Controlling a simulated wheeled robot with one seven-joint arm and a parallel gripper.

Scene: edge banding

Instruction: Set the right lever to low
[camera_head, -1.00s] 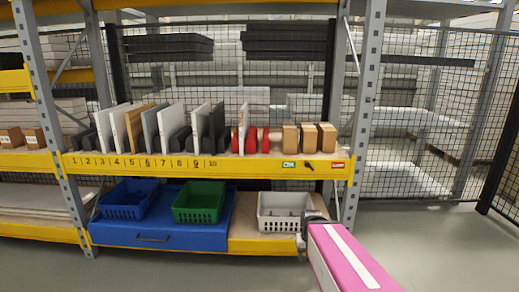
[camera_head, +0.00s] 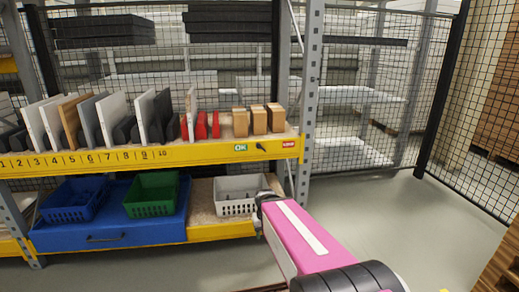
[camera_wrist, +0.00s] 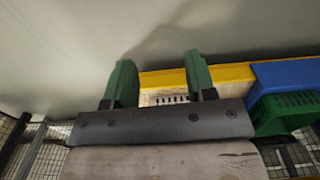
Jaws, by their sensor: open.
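No lever can be made out for sure in either view. A small dark piece (camera_head: 262,147) on the yellow shelf edge, between the green OK label (camera_head: 240,147) and the red label (camera_head: 289,144), is too small to identify. My gripper (camera_wrist: 159,60) is open and empty in the wrist view, its two green fingers apart. In the head view the end of my pink arm is low, beside the white basket (camera_head: 236,207) on the lower shelf, and the fingers are hard to see there.
The lower shelf also holds a green basket (camera_head: 152,207) and a blue basket (camera_head: 72,213). Boards stand in numbered slots on the upper shelf (camera_head: 120,156), with wooden blocks (camera_head: 258,120) at its right. A grey upright (camera_head: 309,105) and mesh fence (camera_head: 470,120) bound the right. Open floor (camera_head: 390,215) lies right.

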